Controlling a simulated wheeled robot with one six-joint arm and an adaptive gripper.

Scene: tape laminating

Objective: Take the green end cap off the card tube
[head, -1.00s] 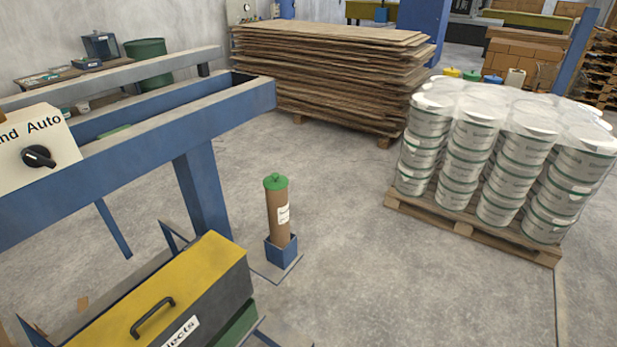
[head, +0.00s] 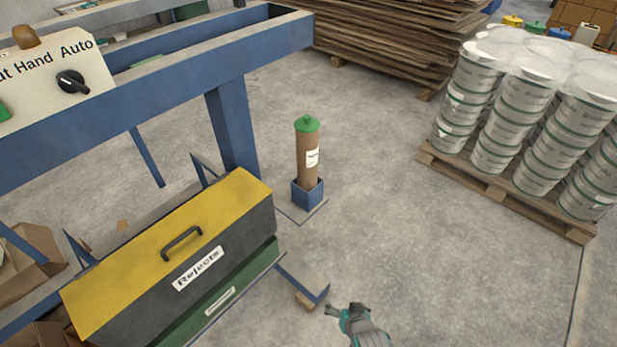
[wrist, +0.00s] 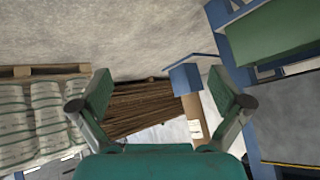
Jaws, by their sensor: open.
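The card tube (head: 307,165) stands upright in a blue square holder (head: 308,193) on a floor plate, right of the blue frame's leg. The green end cap (head: 307,123) sits on its top and has a small knob. My gripper (head: 340,314) is at the bottom of the head view, nearer than the tube and well apart from it. In the wrist view my open gripper (wrist: 160,88) has nothing between its fingers. There the tube (wrist: 193,106) and its blue holder (wrist: 185,78) show beside the right-hand finger; the cap is not visible.
A yellow-lidded Rejects box (head: 170,255) stands left of my gripper. The blue frame (head: 150,100) with a control panel (head: 55,75) is behind it. Wrapped buckets (head: 520,110) stand on a pallet (head: 500,190) at right. Stacked boards (head: 400,35) lie behind. Floor between tube and buckets is clear.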

